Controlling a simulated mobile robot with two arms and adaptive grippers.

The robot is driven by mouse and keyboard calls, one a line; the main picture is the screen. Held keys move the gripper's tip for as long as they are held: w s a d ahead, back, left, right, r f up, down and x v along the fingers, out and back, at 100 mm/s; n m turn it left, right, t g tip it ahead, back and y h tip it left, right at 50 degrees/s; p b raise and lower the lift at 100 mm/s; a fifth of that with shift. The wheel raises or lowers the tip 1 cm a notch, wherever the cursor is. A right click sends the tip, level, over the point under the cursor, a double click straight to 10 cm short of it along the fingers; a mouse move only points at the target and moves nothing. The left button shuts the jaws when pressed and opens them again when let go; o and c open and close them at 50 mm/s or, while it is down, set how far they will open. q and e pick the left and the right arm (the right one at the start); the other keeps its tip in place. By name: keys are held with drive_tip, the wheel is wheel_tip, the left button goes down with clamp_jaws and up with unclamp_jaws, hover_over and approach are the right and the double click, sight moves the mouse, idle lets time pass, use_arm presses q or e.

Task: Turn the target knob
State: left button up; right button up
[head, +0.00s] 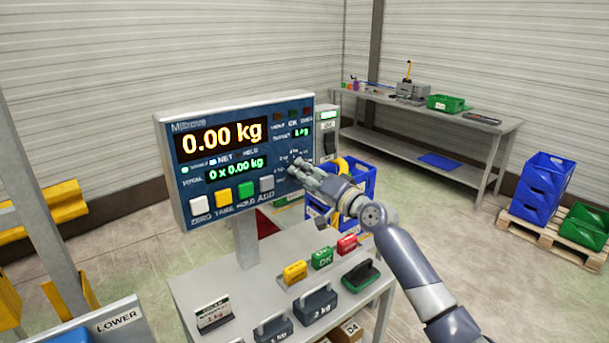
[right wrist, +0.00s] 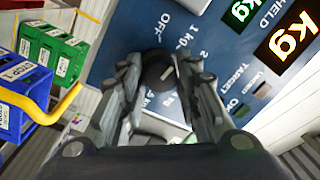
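The target knob (right wrist: 158,72) is a round dark dial with a short pale pointer line. It sits on the blue panel of the scale display (right wrist: 120,30), with printed labels such as "OFF" and "1 kg" around it. My right gripper (right wrist: 160,76) is open, with one finger on each side of the knob. I cannot tell whether either finger touches it. In the head view my right gripper (head: 302,172) reaches the lower right of the display (head: 184,190) and hides most of the knob. The display reads "0.00 kg". My left gripper is not in view.
Below the display is a grey table (head: 258,265) with labelled weights, including a dark 2 kg block (head: 315,304). Blue bins (head: 357,178) stand just behind my right gripper. A workbench (head: 440,120) stands at the back, with open floor in front of it.

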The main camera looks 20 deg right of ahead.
drive_tip(key=shift+o, duration=1.4)
drive_tip(key=v, duration=1.2)
drive_tip(key=shift+w, duration=0.1)
